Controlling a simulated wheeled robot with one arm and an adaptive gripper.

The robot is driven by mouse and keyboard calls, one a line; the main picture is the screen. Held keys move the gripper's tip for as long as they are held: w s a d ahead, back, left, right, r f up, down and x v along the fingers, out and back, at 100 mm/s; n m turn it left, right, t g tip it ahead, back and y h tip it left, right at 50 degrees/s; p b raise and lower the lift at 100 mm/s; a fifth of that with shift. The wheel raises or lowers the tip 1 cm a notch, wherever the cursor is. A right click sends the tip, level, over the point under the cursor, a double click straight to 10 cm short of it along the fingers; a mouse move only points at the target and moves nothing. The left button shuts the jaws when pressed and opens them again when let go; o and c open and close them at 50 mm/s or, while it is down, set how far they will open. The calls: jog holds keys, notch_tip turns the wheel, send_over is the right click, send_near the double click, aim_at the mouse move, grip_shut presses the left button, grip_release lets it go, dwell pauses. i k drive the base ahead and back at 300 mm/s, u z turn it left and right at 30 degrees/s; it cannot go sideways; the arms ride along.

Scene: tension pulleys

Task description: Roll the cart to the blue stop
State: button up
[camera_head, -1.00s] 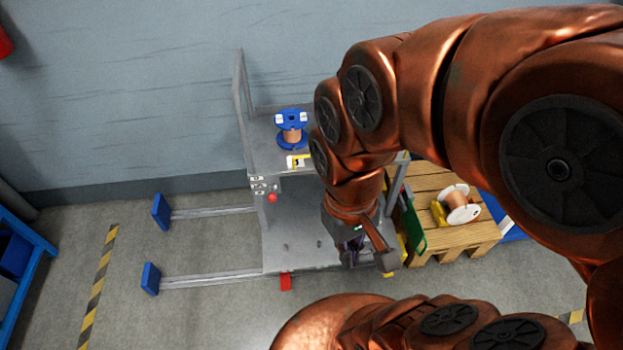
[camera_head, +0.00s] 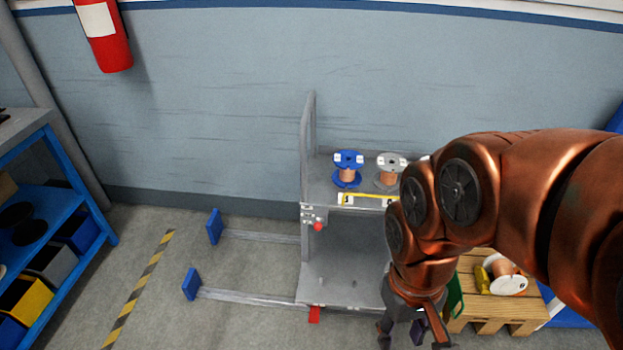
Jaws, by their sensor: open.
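The grey two-shelf cart (camera_head: 342,272) stands on the floor at mid-picture, with an upright handle frame (camera_head: 308,140) on its left end. Two rails (camera_head: 250,298) run left from the cart along the floor to two blue stops (camera_head: 191,284), (camera_head: 214,227). A clear stretch of rail separates the cart from the stops. A blue spool (camera_head: 347,168) and a grey spool (camera_head: 388,170) stand on the upper shelf. My gripper (camera_head: 412,338) is open at the cart's lower right, fingers pointing down; part of it is cut off by the bottom edge. My arm hides the cart's right end.
A red block (camera_head: 314,314) sits at the cart's front lower edge. A wooden pallet (camera_head: 498,312) with a white spool (camera_head: 507,277) lies to the right. A blue shelf rack (camera_head: 85,190) with bins is at the left. A striped floor line (camera_head: 140,287) lies beyond the stops.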

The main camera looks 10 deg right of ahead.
aim_at(344, 262)
jog(key=k, duration=0.85)
jog(key=u, duration=0.75)
jog(key=i, duration=0.7)
jog(key=u, duration=0.4)
jog(key=i, duration=1.05)
jog(key=z, duration=0.5)
